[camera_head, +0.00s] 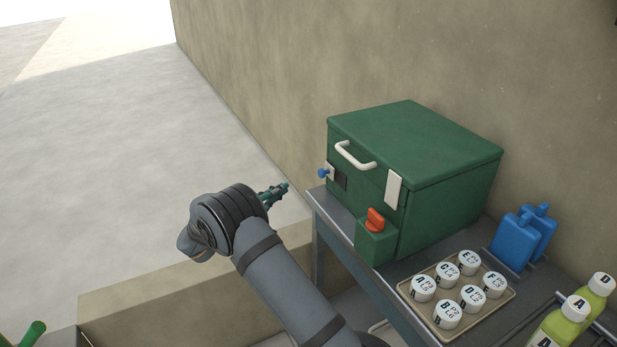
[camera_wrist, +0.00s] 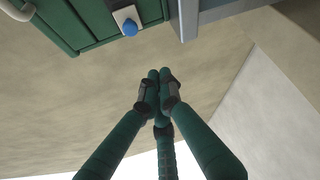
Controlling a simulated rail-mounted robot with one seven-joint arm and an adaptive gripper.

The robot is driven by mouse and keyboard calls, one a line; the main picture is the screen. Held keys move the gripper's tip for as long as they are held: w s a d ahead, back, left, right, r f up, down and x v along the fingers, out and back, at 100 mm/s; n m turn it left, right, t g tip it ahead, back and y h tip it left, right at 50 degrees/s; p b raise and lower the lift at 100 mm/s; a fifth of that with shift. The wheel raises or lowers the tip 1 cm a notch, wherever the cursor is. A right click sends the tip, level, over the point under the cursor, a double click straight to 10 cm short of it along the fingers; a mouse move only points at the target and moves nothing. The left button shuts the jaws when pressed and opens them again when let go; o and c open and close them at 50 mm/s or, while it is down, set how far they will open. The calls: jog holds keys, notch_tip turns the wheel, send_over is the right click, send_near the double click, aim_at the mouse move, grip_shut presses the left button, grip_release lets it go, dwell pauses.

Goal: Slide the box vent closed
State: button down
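The green box (camera_head: 420,150) stands on the grey table with its lid down. On its front face, a small white vent slide (camera_head: 331,170) with a blue knob (camera_head: 323,173) sits beside a dark vent opening (camera_head: 340,181). The white slide (camera_wrist: 124,15) and blue knob (camera_wrist: 129,28) also show at the top of the wrist view. My gripper (camera_head: 283,188) is left of the box, apart from the knob, and holds nothing. In the wrist view its fingertips (camera_wrist: 159,75) are together, below and right of the knob.
The box carries a white lid handle (camera_head: 355,157), a white plate (camera_head: 393,190) and an orange knob (camera_head: 375,219). A tray of labelled jars (camera_head: 447,317), blue containers (camera_head: 515,242) and green bottles (camera_head: 560,328) stand on the table (camera_head: 355,262). Left of the table edge is free room.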

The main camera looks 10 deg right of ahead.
aim_at(325, 172)
jog(key=shift+d, duration=0.1)
jog(key=x, duration=1)
jog(key=shift+s+d+r+p, duration=0.25)
jog(key=shift+s+r, duration=0.05)
jog(key=shift+s, duration=0.25)
jog(key=shift+s+d+r+p, duration=0.25)
jog(key=shift+s+d, duration=0.05)
jog(key=shift+s, duration=0.2)
jog(key=shift+s+d+r+p, duration=0.25)
jog(key=shift+s+r, duration=0.05)
jog(key=shift+s, duration=0.25)
jog(key=shift+f, duration=0.15)
